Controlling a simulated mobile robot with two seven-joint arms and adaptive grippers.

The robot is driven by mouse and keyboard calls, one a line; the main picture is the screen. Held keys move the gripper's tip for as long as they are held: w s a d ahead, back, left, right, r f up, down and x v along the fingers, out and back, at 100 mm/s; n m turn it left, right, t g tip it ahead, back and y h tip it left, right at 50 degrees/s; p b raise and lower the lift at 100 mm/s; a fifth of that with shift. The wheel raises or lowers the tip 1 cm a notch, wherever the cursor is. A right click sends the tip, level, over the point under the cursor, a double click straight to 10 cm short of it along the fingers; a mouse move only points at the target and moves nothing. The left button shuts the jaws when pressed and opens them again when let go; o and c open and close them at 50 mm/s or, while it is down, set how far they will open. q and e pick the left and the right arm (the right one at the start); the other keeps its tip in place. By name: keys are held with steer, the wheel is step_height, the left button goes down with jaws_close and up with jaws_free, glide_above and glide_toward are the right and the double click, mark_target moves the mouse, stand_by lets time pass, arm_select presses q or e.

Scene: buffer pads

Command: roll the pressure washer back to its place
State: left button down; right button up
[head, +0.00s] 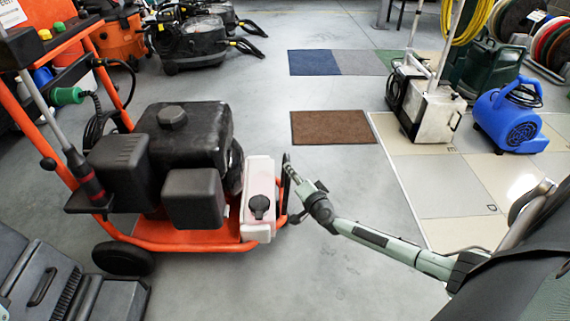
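The pressure washer (190,239) stands upright on its wheels at the left. It has an orange tube frame, a black engine and a white tank at its right end. A grey lance with a dark red grip is on its left side. My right gripper (289,190) is beside the right end of the washer, close to the white tank. I cannot tell whether it touches the washer, nor whether its fingers are open or shut. My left gripper does not show.
A brown mat (333,127) lies on open grey floor ahead. Pale floor tiles (450,185) lie at the right, with a blue blower (510,118) and a white machine (430,112) on them. Black vacuums (190,42) stand at the back left. Grey cases (45,278) are at the lower left.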

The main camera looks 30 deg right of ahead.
steer(key=b+x, duration=0.2)
steer(key=x, duration=0.3)
steer(key=shift+f, duration=0.15)
steer(key=shift+w+d+b, duration=0.1)
steer(key=shift+w+b, duration=0.25)
steer(key=shift+w, duration=0.1)
steer(key=shift+c, duration=0.3)
jaws_close()
